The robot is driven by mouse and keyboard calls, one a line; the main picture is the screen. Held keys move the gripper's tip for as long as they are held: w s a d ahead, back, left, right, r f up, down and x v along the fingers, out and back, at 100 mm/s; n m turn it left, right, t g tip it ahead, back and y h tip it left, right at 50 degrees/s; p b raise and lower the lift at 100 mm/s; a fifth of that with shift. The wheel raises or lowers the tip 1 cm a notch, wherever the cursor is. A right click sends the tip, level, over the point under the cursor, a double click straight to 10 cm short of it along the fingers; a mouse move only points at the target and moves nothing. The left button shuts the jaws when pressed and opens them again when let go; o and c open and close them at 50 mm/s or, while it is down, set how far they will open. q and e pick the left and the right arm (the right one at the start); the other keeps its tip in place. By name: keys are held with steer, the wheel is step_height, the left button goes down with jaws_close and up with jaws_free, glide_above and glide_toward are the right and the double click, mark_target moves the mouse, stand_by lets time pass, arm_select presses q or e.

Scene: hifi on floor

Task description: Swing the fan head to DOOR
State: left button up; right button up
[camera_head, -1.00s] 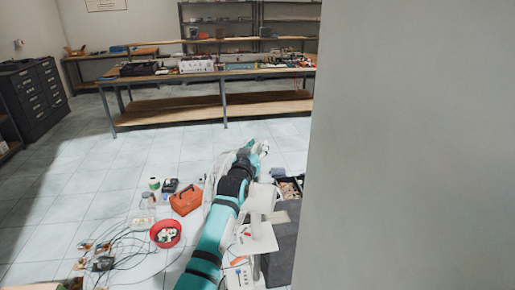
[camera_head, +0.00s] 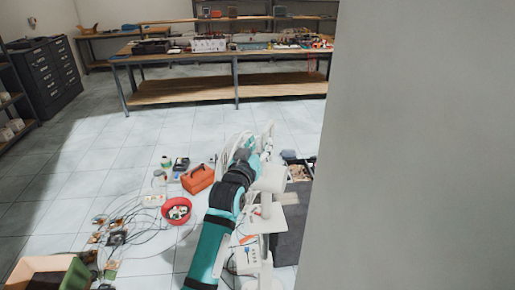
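A white fan (camera_head: 221,158) seems to stand on the floor behind my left arm. Only thin pale curved parts of it show beside the arm, so which way its head faces cannot be told. No DOOR mark can be read. My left gripper (camera_head: 248,152) is at the far end of the teal and black arm, close to these white parts. Its fingers are too small and covered to tell open from shut, or whether it touches the fan. A white stand with flat plates (camera_head: 276,220) rises just right of the arm. My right gripper is not in view.
A large grey surface (camera_head: 425,150) blocks the right side. An orange toolbox (camera_head: 198,179), a red bowl (camera_head: 176,211), cables and small boards lie left of the arm. A tan box (camera_head: 42,270) is at the lower left. A workbench (camera_head: 230,90) stands behind; floor between is clear.

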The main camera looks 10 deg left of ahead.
arm_select(q)
steer(key=shift+s, duration=0.85)
